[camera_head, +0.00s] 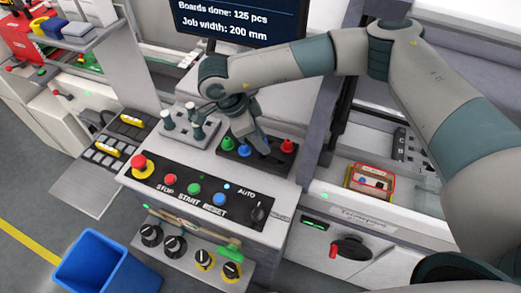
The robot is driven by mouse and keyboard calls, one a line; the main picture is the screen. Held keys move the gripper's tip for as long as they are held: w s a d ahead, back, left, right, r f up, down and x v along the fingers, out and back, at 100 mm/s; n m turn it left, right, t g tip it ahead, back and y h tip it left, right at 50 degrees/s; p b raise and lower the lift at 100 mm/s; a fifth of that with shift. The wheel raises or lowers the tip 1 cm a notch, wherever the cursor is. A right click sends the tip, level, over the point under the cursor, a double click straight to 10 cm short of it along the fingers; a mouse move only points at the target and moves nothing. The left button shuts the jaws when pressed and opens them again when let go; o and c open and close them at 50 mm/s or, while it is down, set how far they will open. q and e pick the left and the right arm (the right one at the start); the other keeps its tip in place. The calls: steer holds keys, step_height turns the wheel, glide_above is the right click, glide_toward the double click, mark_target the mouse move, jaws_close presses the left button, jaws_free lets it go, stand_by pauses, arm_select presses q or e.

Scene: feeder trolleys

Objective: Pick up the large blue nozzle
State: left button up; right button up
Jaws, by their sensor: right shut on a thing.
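A black nozzle rack (229,153) stands on the top of the machine in the middle. A green nozzle (228,143), a blue nozzle (243,151) and a red nozzle (287,146) show in it. My right gripper (265,149) reaches down into the rack between the blue and the red one. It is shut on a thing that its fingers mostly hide. I cannot tell that thing's colour or size, nor whether it is clear of the rack. My left gripper is out of view.
A plate with grey pegs (189,129) stands left of the rack. The button panel (178,193) is in front, with a red stop knob (143,166). A screen (238,20) is behind. A red-rimmed box (370,181) lies to the right. A blue bin (106,265) is on the floor.

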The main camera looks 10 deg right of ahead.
step_height(320, 180, up, 4)
steer(key=shift+f+b, duration=0.15)
steer(key=shift+b, duration=0.65)
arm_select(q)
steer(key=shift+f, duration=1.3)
arm_select(e)
steer(key=shift+r, duration=0.65)
